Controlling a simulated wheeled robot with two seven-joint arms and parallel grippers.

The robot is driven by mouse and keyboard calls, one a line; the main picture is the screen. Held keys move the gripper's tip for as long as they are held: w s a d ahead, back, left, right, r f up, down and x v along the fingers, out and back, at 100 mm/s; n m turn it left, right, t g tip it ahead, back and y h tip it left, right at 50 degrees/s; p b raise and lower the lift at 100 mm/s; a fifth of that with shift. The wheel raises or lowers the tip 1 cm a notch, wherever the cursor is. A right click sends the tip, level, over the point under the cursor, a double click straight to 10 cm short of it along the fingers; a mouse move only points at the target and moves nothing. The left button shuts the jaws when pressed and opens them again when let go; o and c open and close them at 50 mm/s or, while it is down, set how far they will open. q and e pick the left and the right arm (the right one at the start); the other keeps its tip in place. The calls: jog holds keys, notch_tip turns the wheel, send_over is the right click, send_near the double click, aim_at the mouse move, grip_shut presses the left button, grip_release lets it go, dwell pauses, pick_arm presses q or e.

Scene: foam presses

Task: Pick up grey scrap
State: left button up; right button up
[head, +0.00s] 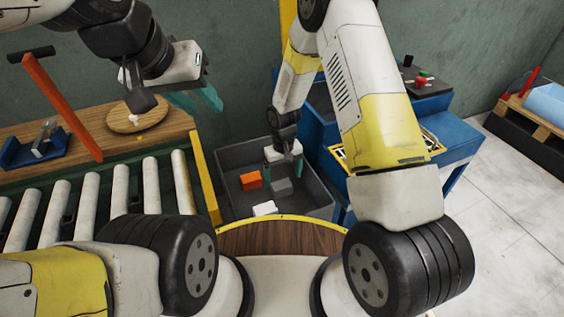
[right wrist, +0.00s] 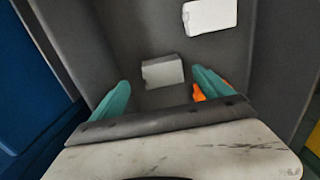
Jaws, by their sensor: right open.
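The grey scrap (head: 282,186) is a small block lying on the floor of the dark grey bin (head: 322,212). In the right wrist view the grey scrap (right wrist: 163,72) lies between and just beyond the two teal fingertips. My right gripper (head: 284,168) reaches down into the bin, over the grey scrap. In its wrist view my right gripper (right wrist: 160,86) is open and empty, with a finger to either side of the scrap. My left gripper (head: 200,101) is open and empty, high over the left side near the wooden table.
An orange block (head: 251,180) and a white block (head: 265,208) share the bin. In the wrist view the orange block (right wrist: 198,93) is partly hidden by the right-hand finger. A roller conveyor (head: 120,190) stands left of the bin, a blue machine (head: 445,137) right.

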aim_at(281, 185)
jog(key=f, duration=0.6)
jog(key=shift+w+a+f, duration=0.25)
jog(key=shift+a, duration=0.05)
jog(key=c, duration=1.4)
